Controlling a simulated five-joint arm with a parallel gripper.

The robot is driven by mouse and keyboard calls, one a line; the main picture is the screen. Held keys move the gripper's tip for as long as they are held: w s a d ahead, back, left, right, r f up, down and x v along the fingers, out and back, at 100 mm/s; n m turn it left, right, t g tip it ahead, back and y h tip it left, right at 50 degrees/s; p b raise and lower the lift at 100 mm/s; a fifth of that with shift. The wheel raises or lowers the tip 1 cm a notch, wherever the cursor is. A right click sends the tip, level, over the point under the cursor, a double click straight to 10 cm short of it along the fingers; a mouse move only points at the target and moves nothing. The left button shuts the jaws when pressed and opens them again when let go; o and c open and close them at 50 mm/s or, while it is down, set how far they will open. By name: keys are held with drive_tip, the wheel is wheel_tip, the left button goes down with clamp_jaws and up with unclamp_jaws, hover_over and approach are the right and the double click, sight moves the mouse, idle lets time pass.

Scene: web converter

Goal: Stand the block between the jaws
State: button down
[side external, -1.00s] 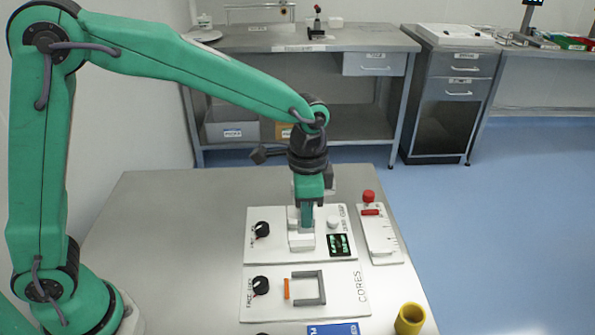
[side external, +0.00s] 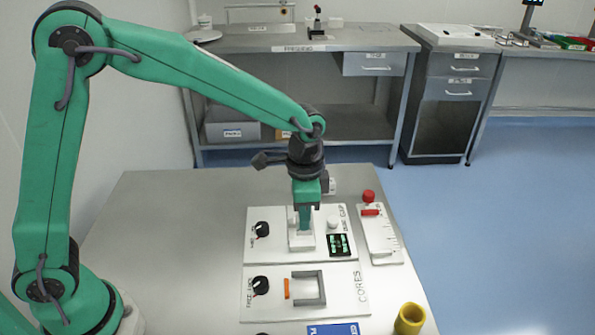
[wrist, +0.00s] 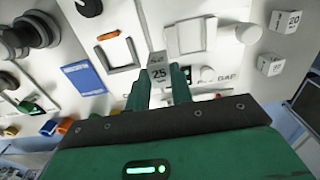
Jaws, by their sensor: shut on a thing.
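My gripper (side external: 304,222) points down over the upper white panel (side external: 257,252) in the side view. Its fingertips are at the pale jaws (side external: 301,242) on that panel. In the wrist view, my gripper (wrist: 162,82) is shut on a pale block (wrist: 158,62) marked 25. The white jaws show in the wrist view (wrist: 190,36), just beyond and right of the block. In the side view the fingers and jaws hide most of the block, so I cannot tell whether it touches the jaws or the panel.
A dark display (side external: 340,245) with green digits and a white knob (side external: 333,221) sit right of the jaws. A black knob (side external: 262,229) is left. A lower panel (side external: 335,308) holds a grey U-shaped frame (side external: 321,288). A yellow cup (side external: 410,319) stands at the front right.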

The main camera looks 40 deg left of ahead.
drive_tip(key=w+a+f, duration=0.1)
drive_tip(key=w+a, duration=0.1)
drive_tip(key=w+a+f, duration=0.2)
drive_tip(key=shift+w+a+f, duration=0.15)
drive_tip(key=shift+f, duration=2.15)
drive_tip(key=shift+f, duration=0.15)
drive_tip(key=c, duration=1.2)
unclamp_jaws()
drive_tip(key=shift+c, duration=0.2)
wheel_tip(320, 180, up, 12)
drive_tip(key=shift+r, duration=0.25)
